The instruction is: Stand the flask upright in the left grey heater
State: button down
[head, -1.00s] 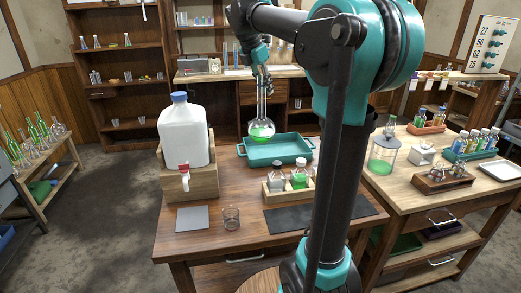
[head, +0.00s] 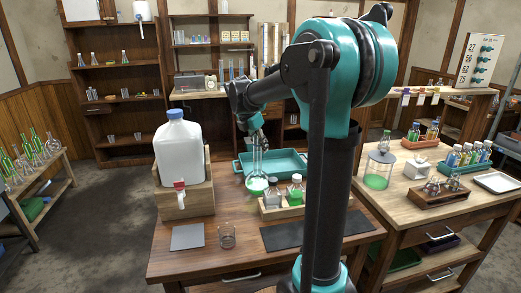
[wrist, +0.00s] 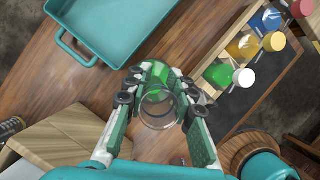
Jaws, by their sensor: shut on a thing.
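The flask is clear glass with a long neck and a round bottom holding green liquid (head: 257,186). Whether the flask's bottom touches anything cannot be told.
The teal tray (head: 241,173) lies behind the flask. A wooden rack (head: 268,213) with several bottles stands close in front. A white jug (head: 180,152) on a wooden stand is at left. A grey pad (head: 187,237), a beaker (head: 227,236) and a dark mat (head: 285,238) lie nearer.

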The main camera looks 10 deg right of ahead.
jog(key=shift+f, duration=0.7)
jog(key=c, duration=1.3)
grip_release()
jog(key=shift+f, duration=0.1)
jog(key=shift+o, duration=0.2)
